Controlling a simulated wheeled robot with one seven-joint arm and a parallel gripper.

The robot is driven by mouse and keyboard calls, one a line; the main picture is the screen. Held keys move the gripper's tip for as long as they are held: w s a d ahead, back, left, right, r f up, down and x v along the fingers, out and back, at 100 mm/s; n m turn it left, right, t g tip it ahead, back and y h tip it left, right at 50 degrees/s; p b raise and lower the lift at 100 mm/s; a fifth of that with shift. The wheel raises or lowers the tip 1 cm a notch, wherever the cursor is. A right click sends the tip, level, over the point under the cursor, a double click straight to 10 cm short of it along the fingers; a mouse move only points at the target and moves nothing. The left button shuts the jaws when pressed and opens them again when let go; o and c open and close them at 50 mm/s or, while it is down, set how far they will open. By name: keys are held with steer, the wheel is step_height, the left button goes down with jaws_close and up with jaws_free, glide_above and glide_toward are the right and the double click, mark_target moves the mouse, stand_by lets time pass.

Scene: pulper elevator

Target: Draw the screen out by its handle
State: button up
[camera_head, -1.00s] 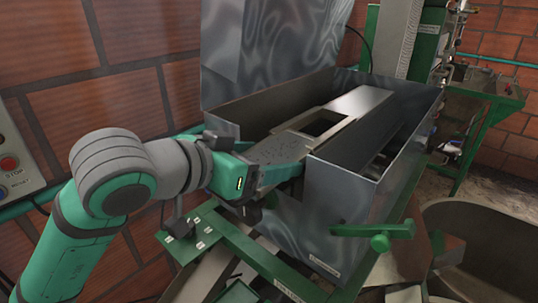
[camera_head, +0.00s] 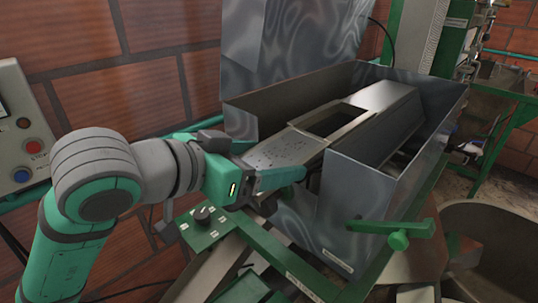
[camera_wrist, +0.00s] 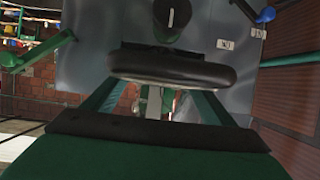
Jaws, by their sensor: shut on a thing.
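The screen (camera_head: 290,147) is a flat metal plate with a rectangular opening. It lies in the open metal housing (camera_head: 345,205), with its near end sticking out through the housing's open left end. My gripper (camera_head: 292,175) is at this near end, shut on the handle. In the wrist view a dark rounded bar, seemingly the handle (camera_wrist: 172,68), lies across the tips of my green fingers (camera_wrist: 160,95). In the head view the handle is hidden behind my gripper.
A green lever (camera_head: 392,229) sticks out from the housing's front, right of my gripper. A green frame (camera_head: 270,255) runs below. A control box with red and blue buttons (camera_head: 22,140) hangs on the brick wall at left. A round basin (camera_head: 495,235) stands at right.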

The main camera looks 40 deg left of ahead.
steer(key=shift+s+a, duration=0.2)
steer(key=shift+s, duration=1.3)
steer(key=shift+s+a, duration=0.15)
steer(key=shift+s, duration=1.4)
